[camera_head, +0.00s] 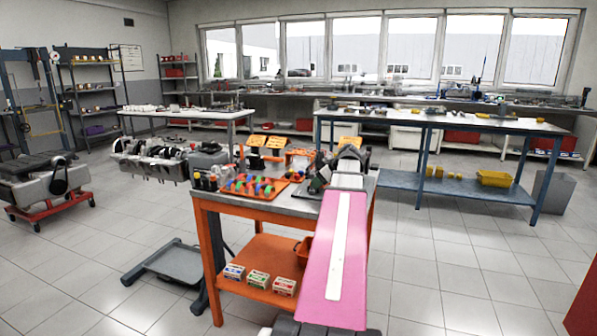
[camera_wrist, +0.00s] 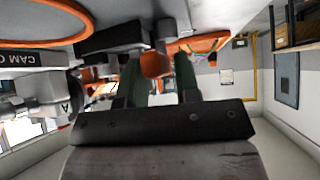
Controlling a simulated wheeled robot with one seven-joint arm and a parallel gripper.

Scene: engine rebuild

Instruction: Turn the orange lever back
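My gripper (camera_wrist: 158,62) has two dark green fingers that stand well apart, so it looks open. In the wrist view a rounded orange piece (camera_wrist: 155,65), which may be the end of the orange lever, shows between the fingertips. Whether the fingers touch it I cannot tell. In the head view my pink arm link reaches over the right side of the orange workbench (camera_head: 265,210). A green finger (camera_head: 319,180) shows there beside grey parts, and the lever itself is hidden or too small to make out.
The bench top holds an orange tray (camera_head: 252,187) of coloured parts and several orange holders close to my gripper. Grey engine parts (camera_head: 150,156) are at left. Small boxes (camera_head: 284,287) sit on the lower shelf. A blue-legged table (camera_head: 440,120) stands behind.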

